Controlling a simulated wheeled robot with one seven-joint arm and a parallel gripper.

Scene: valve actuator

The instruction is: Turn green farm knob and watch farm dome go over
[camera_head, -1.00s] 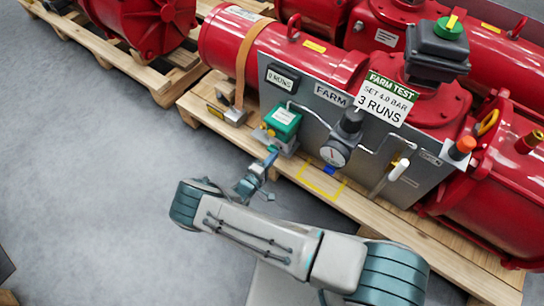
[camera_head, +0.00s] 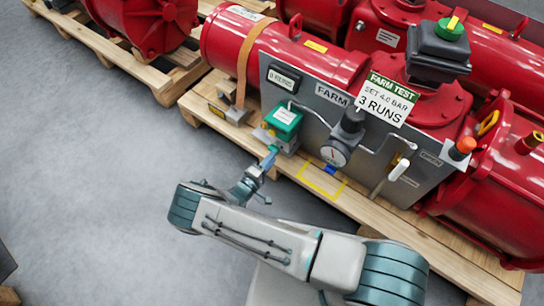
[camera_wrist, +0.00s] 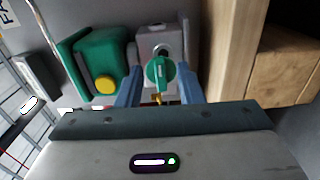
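The green knob (camera_wrist: 160,72) shows in the wrist view on a grey block, between the two blue fingers of my gripper (camera_wrist: 160,74). A gap shows on each side of the knob, so the fingers are open around it. The dome (camera_head: 450,28), green with a yellow bar, sits on a black box at the upper right. The bar points up and slightly right.
Red cylinders stand behind on a wooden pallet (camera_head: 215,125). The green box with a yellow button (camera_wrist: 105,84) is left of the knob. Grey floor is free at left.

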